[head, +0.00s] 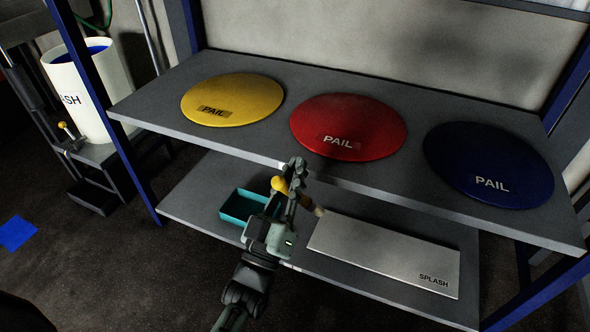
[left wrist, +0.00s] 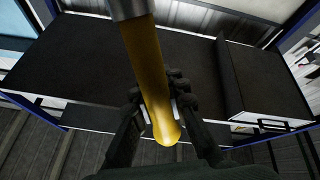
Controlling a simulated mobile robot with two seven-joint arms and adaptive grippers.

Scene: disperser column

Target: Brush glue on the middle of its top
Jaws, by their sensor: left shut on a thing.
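My left gripper (head: 293,180) is shut on a brush with a yellow handle (head: 279,184). It holds the brush in front of the shelf unit. The handle crosses between the fingers in the left wrist view (left wrist: 155,75), with a metal collar (left wrist: 130,8) at the picture's top; the bristles are out of that view. In the head view a light brush end (head: 319,211) shows right of the fingers, near the grey panel's left end. The grey panel (head: 375,250), marked SPLASH, lies flat on the lower shelf. My right gripper is not in view.
The upper shelf (head: 150,105) bears yellow (head: 230,92), red (head: 350,115) and blue (head: 490,150) discs marked PAIL. A teal tray (head: 235,205) is on the lower shelf, partly behind my gripper. A white bucket (head: 70,100) with blue contents stands at left.

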